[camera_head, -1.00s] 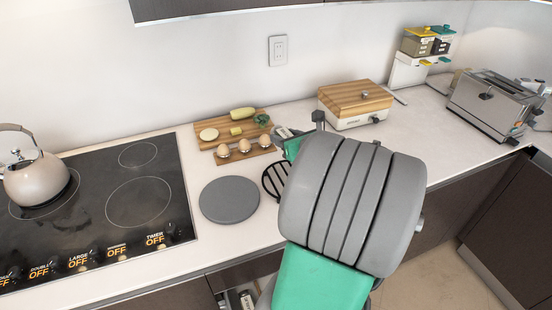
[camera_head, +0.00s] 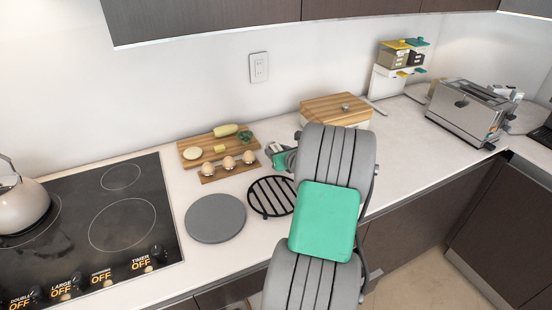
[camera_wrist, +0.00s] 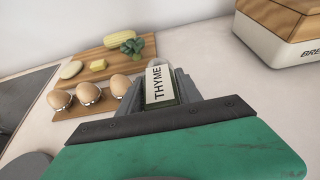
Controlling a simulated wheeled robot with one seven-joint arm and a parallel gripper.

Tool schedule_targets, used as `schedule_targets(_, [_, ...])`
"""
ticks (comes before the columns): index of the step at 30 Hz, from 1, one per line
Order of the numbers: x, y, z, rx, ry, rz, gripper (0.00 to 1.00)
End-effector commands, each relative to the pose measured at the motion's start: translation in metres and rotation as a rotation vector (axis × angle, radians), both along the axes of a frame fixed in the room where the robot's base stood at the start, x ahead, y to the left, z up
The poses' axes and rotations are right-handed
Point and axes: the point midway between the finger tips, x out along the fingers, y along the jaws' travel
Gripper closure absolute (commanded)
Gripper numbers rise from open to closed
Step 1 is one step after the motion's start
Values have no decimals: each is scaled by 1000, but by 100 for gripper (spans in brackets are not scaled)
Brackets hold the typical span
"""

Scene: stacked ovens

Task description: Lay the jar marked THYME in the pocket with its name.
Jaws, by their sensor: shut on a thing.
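The jar marked THYME (camera_wrist: 158,86) shows in the wrist view with its white label and dark letters facing the camera. My gripper (camera_wrist: 160,94) is shut on it, with grey fingers on both sides. In the head view my gripper (camera_head: 281,158) is over the counter, right of the egg holder, partly hidden by my own arm. The jar is too small and covered to make out there. No pocket with the name THYME shows in either view.
A wooden board (camera_head: 190,149) with vegetables and an egg holder (camera_head: 208,180) with eggs lie left of my gripper. A round grey plate (camera_head: 215,218) and black trivet (camera_head: 268,203) are nearer. A bread box (camera_head: 330,105) stands behind, a toaster (camera_head: 468,110) to the right.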

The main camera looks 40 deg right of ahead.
Motion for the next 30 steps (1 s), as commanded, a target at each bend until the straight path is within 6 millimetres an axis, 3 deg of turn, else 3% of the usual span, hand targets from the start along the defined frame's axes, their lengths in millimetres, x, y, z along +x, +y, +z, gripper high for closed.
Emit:
schedule_targets(6, [3, -1, -32, 1, 1, 0, 100])
schedule_targets(16, [3, 0, -38, 0, 1, 0, 100])
schedule_targets(17, [2, 0, -38, 0, 1, 0, 58])
schedule_targets(24, [2, 0, -37, 1, 1, 1, 38])
schedule_targets(30, [2, 0, -37, 0, 1, 0, 37])
